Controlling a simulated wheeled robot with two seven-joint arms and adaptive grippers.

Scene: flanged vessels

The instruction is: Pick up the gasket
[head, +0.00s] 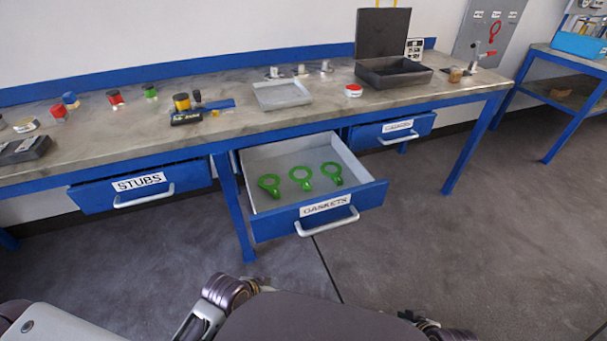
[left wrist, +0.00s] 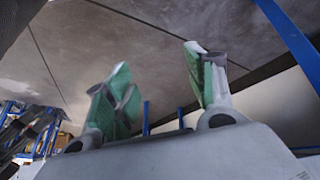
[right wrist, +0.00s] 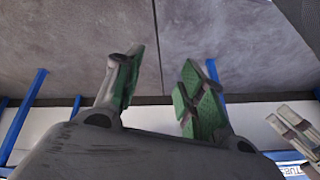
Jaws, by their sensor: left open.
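Three green ring-shaped gaskets with tabs lie flat and apart in the open drawer labelled GASKETS (head: 262,227): a left one (head: 269,191), a middle one (head: 307,184) and a right one (head: 339,181). My left gripper (left wrist: 163,85) is open and empty in the left wrist view, its green-padded fingers apart. In the head view it is only partly seen low in the picture, in front of the drawer and well away from the gaskets. My right gripper (right wrist: 160,85) is open and empty in the right wrist view, with floor beyond it. No gasket shows in either wrist view.
The STUBS drawer (head: 95,199) and another labelled drawer (head: 365,139) flank the gasket drawer. The workbench (head: 230,120) above carries a shallow grey tray (head: 283,102), an open dark case (head: 410,80) and several small parts. The floor in front is clear.

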